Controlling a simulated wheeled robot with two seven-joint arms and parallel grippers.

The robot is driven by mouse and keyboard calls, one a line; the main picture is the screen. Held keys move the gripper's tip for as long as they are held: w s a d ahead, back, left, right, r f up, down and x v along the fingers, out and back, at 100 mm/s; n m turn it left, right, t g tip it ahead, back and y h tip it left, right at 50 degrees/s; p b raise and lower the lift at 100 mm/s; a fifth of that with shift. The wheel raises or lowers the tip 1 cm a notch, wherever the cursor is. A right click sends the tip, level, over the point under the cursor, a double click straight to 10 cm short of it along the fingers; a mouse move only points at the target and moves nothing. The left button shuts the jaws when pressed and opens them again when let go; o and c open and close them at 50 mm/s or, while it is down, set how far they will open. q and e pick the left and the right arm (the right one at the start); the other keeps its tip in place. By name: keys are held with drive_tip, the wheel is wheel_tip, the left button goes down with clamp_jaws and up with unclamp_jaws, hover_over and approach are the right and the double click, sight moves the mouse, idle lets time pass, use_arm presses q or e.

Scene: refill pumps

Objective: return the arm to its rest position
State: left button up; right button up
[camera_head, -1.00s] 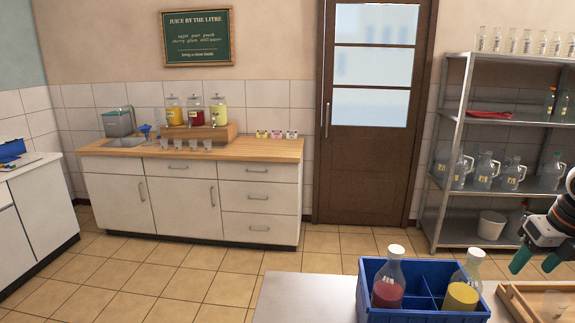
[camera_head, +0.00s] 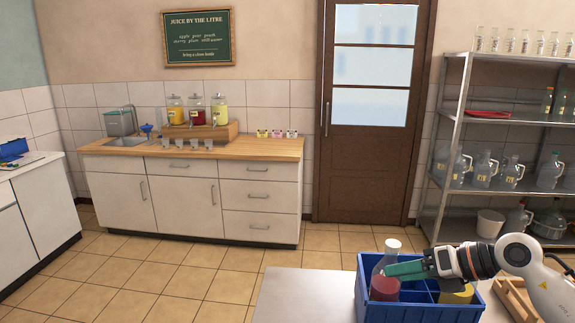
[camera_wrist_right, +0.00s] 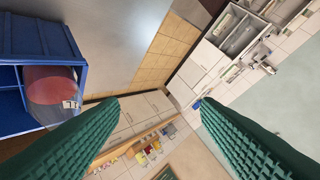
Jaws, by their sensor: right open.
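My right gripper (camera_head: 392,270) reaches in from the right in the head view, with its green fingers level above the blue crate (camera_head: 405,312). In the right wrist view (camera_wrist_right: 158,104) the fingers are wide apart with nothing between them. In the head view the fingers overlap the bottle of red juice (camera_head: 384,287); I cannot tell whether they touch it. This white-capped bottle stands upright in the crate's left part. The bottle of yellow juice (camera_head: 457,293) stands in the right part, its top hidden by my right arm. My left gripper is out of view.
The crate stands on a grey table (camera_head: 300,295), bare at left. A wooden tray (camera_head: 515,300) lies right of the crate, partly behind my arm. A metal shelf (camera_head: 455,115) with jugs stands behind. A counter (camera_head: 190,150) with juice dispensers is across the room.

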drive_tip(key=s+a+r+m+t+y, duration=0.2)
drive_tip(key=a+r+m+t+y, duration=0.2)
drive_tip(key=a+y, duration=0.4)
drive_tip(key=s+d+f+m+t+h, duration=0.4)
drive_tip(key=f+m+h, duration=0.5)
drive_tip(key=m, duration=0.6)
drive_tip(key=s+d+f+m+t+h, duration=0.1)
drive_tip(key=s+d+f+m+h, duration=0.2)
drive_tip(key=d+f+m+h, duration=0.65)
drive_tip(key=s+a+f+m+g, duration=0.4)
drive_tip(key=s+f+g, duration=0.2)
drive_tip(key=s, duration=0.5)
drive_tip(key=s+a+f+m+g, duration=0.4)
drive_tip(key=s+f+m+g, duration=0.15)
drive_tip(key=s, duration=0.45)
wheel_tip(320, 180, down, 29)
drive_tip(key=s+n+g+b, duration=0.1)
drive_tip(key=s+g, duration=0.1)
drive_tip(key=s+d+f+b, duration=0.1)
drive_tip(key=s+d+f, duration=0.2)
drive_tip(key=s+f, duration=1.2)
drive_tip(key=shift+s+f+g+y, duration=0.3)
drive_tip(key=shift+s+g+y, duration=0.05)
